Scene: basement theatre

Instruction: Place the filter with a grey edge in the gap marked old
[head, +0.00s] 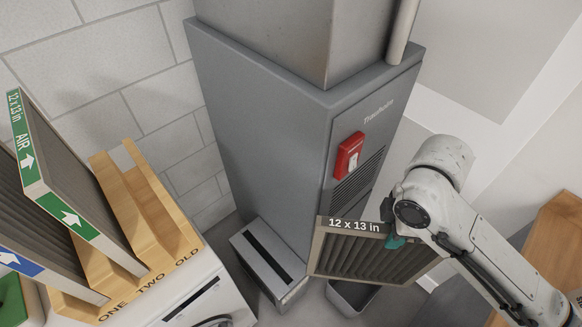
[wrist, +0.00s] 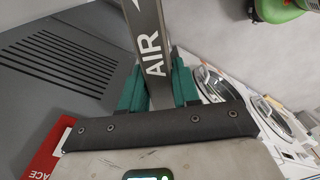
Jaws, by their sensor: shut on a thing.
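The filter with a grey edge (head: 352,226) has a pleated brown-grey face and "12 x 13 in" on its edge. My gripper (head: 396,240) is shut on its right side and holds it in the air before the grey furnace. In the wrist view the teal fingers (wrist: 158,88) clasp the grey edge (wrist: 150,45), which reads "AIR". The wooden rack (head: 112,168) stands at the left with labels ONE, TWO and OLD. The gap marked old (head: 150,199), at the rack's right end, looks empty. The held filter is well to the right of it.
A green-edged filter (head: 75,213) and a blue-edged filter (head: 28,262) stand in the rack's other gaps. The furnace (head: 270,130) has a red switch (head: 349,156) and a low slotted box (head: 266,258) jutting out between the rack and the held filter. White front-loading machines (wrist: 262,118) show in the wrist view.

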